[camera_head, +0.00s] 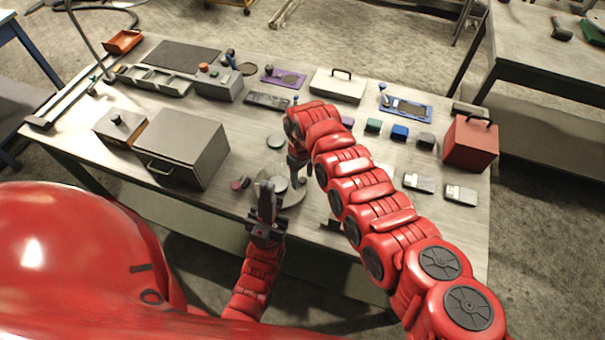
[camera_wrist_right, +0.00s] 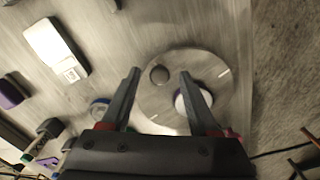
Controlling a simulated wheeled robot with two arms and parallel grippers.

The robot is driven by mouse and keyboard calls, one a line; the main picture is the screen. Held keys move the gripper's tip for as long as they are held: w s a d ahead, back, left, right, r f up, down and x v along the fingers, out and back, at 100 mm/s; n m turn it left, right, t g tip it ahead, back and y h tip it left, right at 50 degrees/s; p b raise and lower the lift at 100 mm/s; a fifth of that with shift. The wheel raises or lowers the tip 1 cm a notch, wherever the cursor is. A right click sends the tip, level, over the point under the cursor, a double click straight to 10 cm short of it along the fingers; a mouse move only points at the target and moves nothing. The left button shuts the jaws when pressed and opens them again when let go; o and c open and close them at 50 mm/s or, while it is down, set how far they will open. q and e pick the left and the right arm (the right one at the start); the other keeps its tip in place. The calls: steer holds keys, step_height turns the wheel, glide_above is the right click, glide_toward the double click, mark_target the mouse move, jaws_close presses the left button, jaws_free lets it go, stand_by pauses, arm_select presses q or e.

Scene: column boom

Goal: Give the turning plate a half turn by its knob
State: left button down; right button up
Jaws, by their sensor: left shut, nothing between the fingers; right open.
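The turning plate (camera_wrist_right: 205,63) is a pale round disc with white line marks in the right wrist view; in the head view its rim (camera_head: 294,198) shows between my grippers. In the head view the right gripper (camera_head: 299,172) is over the plate. My left gripper (camera_head: 267,187) is shut and empty at the plate's left.
A grey drawer box (camera_head: 182,145) stands left on the table. A red box (camera_head: 470,142) stands at the right. Small coloured blocks (camera_head: 399,132) and white-labelled pieces (camera_head: 419,182) lie right of my right arm. Low discs (camera_head: 275,141) lie near the plate. The table's front edge is close.

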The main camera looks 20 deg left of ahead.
steer(key=shift+f, duration=0.15)
jaws_close()
steer(key=shift+w, duration=0.1)
stand_by(1.4)
